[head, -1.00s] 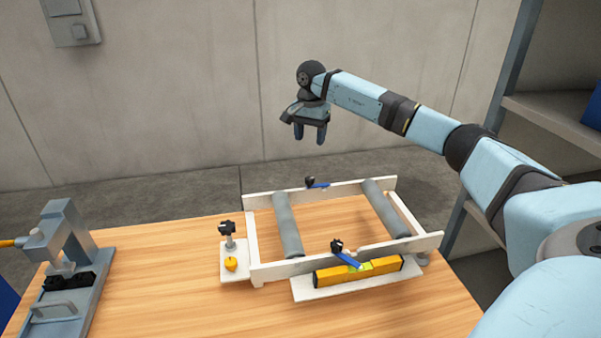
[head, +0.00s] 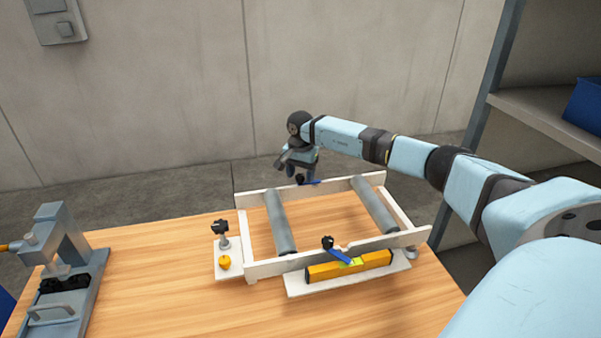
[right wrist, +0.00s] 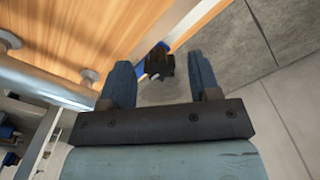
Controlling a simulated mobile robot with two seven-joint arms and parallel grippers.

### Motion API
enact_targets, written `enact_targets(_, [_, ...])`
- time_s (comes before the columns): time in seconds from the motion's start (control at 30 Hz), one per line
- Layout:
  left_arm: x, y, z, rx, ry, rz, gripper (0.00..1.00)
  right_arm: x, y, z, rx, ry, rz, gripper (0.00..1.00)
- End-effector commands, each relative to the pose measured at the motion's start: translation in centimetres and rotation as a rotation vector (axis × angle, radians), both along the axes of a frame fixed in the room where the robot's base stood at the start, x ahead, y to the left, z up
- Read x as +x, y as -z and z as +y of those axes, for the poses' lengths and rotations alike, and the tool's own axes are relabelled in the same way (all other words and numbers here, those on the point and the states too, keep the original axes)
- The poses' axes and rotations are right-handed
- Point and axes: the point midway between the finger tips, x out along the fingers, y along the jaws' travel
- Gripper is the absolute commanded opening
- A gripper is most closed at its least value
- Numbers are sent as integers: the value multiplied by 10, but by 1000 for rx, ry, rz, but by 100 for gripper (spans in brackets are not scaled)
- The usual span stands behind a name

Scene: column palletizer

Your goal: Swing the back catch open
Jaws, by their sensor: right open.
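The back catch, a blue lever (head: 312,183) with a black knob, sits on the far rail of a white frame (head: 338,187). The lever lies roughly along the rail. My right gripper (head: 300,176) is open just at the back catch and partly covers its knob in the head view. In the right wrist view the black knob (right wrist: 166,62) shows between and beyond the two spread fingers (right wrist: 160,75), with no contact visible. A second catch, with a blue lever (head: 340,256) and black knob, is on the near rail. My left gripper is not in view.
Two grey rollers (head: 281,222) span the frame. A yellow spirit level (head: 350,266) lies on a white ledge in front. A small plate with a black knob (head: 220,228) stands left of the frame. A grey press (head: 62,255) is at far left.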

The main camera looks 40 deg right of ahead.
Motion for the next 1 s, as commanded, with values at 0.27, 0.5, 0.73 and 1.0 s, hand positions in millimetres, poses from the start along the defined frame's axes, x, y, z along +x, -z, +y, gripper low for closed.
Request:
enact_targets(0.27, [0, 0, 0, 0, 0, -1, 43, 0, 0, 0, 0, 0, 0, 43])
enact_targets(0.5, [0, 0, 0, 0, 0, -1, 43, 0, 0, 0, 0, 0, 0, 7])
enact_targets(0.73, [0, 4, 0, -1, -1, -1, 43, 0, 1, 0, 0, -29, -1, 7])
enact_targets(1.0, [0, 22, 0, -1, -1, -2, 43, 1, 3, 0, 0, -177, -1, 7])
